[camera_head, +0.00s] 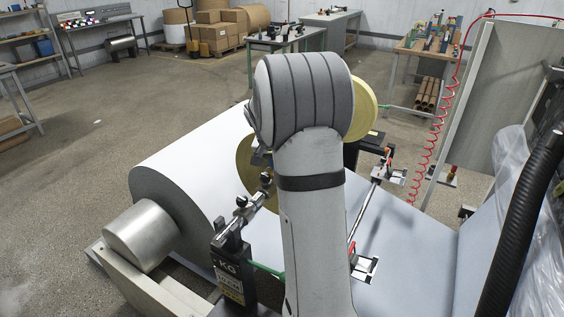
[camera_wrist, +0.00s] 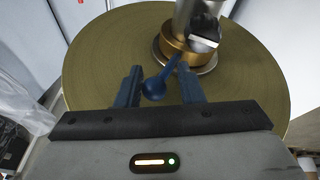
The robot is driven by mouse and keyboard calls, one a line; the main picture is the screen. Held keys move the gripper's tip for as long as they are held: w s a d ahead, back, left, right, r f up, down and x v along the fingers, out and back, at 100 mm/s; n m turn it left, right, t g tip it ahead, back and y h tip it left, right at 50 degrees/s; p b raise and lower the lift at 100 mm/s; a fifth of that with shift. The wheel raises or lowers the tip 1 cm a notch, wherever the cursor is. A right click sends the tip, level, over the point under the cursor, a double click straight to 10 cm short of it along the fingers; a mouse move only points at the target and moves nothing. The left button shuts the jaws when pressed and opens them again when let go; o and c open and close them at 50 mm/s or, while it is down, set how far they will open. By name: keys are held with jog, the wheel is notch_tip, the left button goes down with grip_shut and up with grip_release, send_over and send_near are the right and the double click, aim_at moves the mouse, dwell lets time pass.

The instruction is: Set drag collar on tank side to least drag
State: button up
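In the wrist view a blue lever with a ball knob (camera_wrist: 153,88) sticks out from a brass collar (camera_wrist: 177,50) on a metal shaft, in front of a large olive-gold disc (camera_wrist: 100,65). I take this lever and collar to be the drag collar. My gripper (camera_wrist: 160,75) is open, with its two dark blue fingers on either side of the knob. The knob is nearer the left finger, with a clear gap to the right finger; contact cannot be told. In the head view my arm hides the gripper and most of the collar area.
A big white paper roll (camera_head: 190,150) on a metal core (camera_head: 142,235) lies left of my arm. A black post marked KG (camera_head: 231,272) stands at the front. A rod with brackets (camera_head: 370,205) and a white sheet (camera_head: 420,245) lie to the right. Open floor (camera_head: 85,170) is at left.

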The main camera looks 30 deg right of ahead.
jog(key=shift+o, duration=1.3)
jog(key=shift+w+r, duration=0.1)
jog(key=shift+r, duration=0.1)
jog(key=shift+r, duration=0.1)
jog(key=v, duration=0.7)
jog(key=shift+r+b, duration=0.25)
jog(key=shift+b, duration=0.15)
jog(key=shift+a, duration=0.1)
